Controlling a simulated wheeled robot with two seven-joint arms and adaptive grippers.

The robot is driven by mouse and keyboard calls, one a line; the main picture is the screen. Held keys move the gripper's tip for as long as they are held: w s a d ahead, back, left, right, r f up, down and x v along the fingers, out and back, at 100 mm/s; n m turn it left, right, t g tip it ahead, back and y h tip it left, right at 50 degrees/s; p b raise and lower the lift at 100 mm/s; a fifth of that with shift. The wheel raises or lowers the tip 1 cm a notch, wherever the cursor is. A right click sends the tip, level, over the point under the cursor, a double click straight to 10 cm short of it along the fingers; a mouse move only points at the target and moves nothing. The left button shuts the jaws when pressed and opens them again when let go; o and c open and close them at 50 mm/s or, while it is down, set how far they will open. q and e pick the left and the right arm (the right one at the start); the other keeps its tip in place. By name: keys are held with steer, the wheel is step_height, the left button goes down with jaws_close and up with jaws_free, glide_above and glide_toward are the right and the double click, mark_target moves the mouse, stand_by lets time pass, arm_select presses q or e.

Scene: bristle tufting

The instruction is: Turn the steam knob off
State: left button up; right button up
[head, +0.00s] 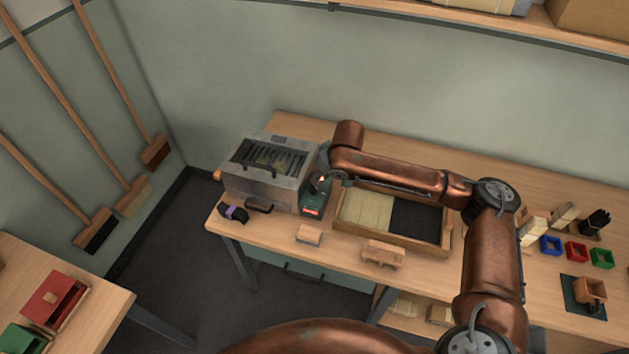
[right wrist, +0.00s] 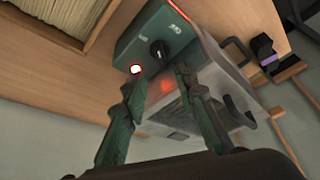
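The steam knob (right wrist: 159,49) is a round black dial on the face of a dark green control box (right wrist: 183,32), in the right wrist view. A lit white lamp with a red rim (right wrist: 136,69) is beside it. The box also shows in the head view (head: 316,203), with a red lit strip, at the right side of the grey metal steamer (head: 262,186). My right gripper (right wrist: 161,84) is open and empty, its fingers spread in front of the box, with the knob between and beyond the tips. Contact is not visible. My left gripper is not in view.
A wooden tray (head: 394,245) with pale and black bristles stands right of the box, under my right arm. Wooden blocks (head: 308,235) (head: 383,253) lie along the front edge. A purple-banded black object (head: 234,213) lies front left. Small coloured bins (head: 577,251) stand at right.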

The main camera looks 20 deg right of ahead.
mark_target(314, 188)
steer(key=b+x, duration=0.1)
steer(key=x, duration=0.6)
steer(key=shift+a+f, duration=0.1)
steer(key=shift+f, duration=0.15)
steer(key=shift+c, duration=0.4)
jaws_close()
